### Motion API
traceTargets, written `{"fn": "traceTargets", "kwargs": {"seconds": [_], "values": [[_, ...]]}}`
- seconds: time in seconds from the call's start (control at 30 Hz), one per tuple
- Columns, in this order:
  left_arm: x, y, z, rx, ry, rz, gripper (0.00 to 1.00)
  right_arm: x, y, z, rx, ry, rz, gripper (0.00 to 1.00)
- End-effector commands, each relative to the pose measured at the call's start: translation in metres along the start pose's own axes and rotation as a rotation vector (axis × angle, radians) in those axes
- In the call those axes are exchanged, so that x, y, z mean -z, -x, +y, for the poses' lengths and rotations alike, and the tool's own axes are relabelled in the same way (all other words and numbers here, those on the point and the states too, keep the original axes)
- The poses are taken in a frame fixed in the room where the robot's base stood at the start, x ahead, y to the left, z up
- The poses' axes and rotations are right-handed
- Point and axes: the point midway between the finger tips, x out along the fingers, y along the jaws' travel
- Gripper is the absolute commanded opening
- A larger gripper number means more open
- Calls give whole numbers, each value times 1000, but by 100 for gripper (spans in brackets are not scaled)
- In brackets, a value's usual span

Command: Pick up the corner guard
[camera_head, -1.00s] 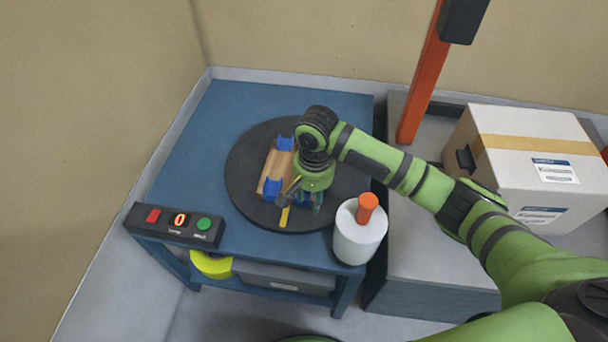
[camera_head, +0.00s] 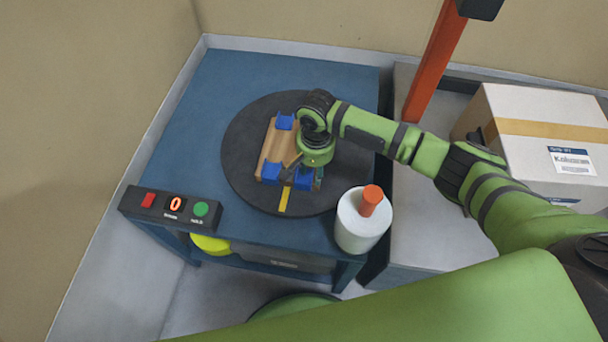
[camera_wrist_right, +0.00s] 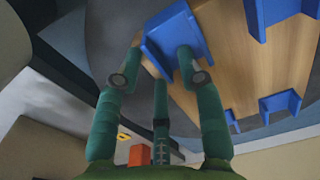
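Several blue corner guards sit on a wooden board on the round dark turntable (camera_head: 240,165). In the head view one corner guard (camera_head: 285,121) is at the board's far end, another (camera_head: 271,172) at its near end, and a third (camera_head: 303,180) just right of that. My right gripper (camera_wrist_right: 160,78) hangs over the board's near right part, its fingers mostly hidden in the head view. In the right wrist view its teal fingers are spread apart, with a blue corner guard (camera_wrist_right: 172,35) just beyond the tips, partly overlapped by the right finger. Contact cannot be told. My left gripper is not in view.
A yellow mark (camera_head: 285,200) lies on the turntable's near side. A button box (camera_head: 172,206) is at the table's near left corner, and a white canister with an orange top (camera_head: 363,225) at the near right. A cardboard box (camera_head: 540,130) and orange post (camera_head: 436,65) stand right.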

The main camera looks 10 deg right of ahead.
Motion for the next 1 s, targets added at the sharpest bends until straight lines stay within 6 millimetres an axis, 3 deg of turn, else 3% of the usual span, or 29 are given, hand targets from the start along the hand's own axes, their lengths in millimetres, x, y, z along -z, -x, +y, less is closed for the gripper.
{"fn": "traceTargets", "kwargs": {"seconds": [0.17,0.27,0.3,0.77,1.0], "values": [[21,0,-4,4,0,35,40,0,0,0,0,1,0,39],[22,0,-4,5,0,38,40,0,0,0,0,1,0,3],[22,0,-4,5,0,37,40,0,0,0,0,1,0,0],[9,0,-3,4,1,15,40,0,2,0,0,0,0,0],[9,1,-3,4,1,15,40,0,25,0,2,1,0,0]]}}
